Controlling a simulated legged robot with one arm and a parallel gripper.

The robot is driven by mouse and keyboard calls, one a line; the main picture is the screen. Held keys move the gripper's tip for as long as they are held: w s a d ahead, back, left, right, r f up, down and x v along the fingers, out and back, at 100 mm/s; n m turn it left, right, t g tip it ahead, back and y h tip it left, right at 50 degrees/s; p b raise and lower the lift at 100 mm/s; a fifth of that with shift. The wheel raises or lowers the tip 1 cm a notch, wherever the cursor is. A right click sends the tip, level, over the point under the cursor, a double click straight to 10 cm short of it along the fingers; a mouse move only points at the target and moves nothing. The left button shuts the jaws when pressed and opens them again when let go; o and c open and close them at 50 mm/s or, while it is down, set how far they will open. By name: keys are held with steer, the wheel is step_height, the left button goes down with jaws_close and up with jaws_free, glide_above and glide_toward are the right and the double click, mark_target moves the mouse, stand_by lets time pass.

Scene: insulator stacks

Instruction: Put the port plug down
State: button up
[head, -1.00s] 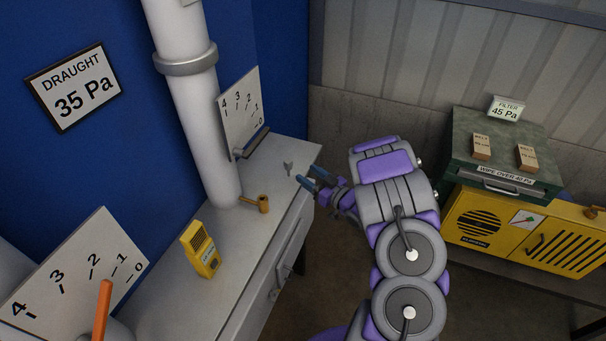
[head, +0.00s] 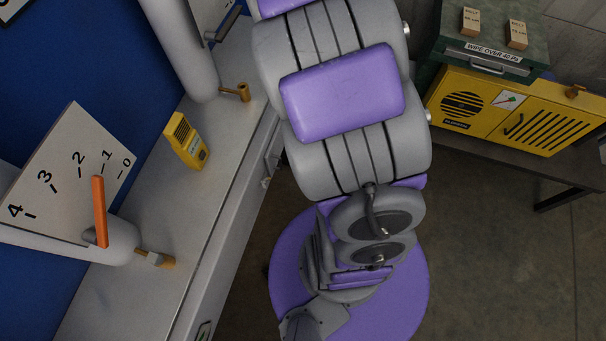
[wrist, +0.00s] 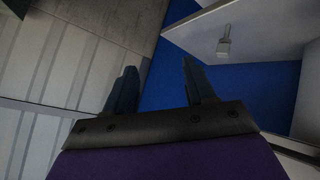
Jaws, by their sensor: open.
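In the wrist view, my gripper (wrist: 158,64) is open, with its two dark fingers apart and nothing between them.
The grey bench (head: 225,130) holds a yellow handheld meter (head: 187,142). Brass fittings stick out at the rear pipe (head: 238,92) and near pipe (head: 157,258). An orange lever (head: 100,212) stands before a dial board (head: 65,180). A yellow cabinet (head: 490,112) stands right.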

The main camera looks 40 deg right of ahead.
steer(key=s+a+r+g+y, duration=0.2)
steer(key=s+a+g, duration=0.3)
steer(key=s+a, duration=0.8)
steer(key=s+a+r+g+y, duration=0.3)
steer(key=s+a, duration=1)
steer(key=s, duration=0.7)
steer(key=shift+s+a+r+g, duration=0.25)
steer(key=shift+s+g, duration=0.1)
steer(key=shift+g, duration=0.55)
steer(key=shift+d, duration=0.1)
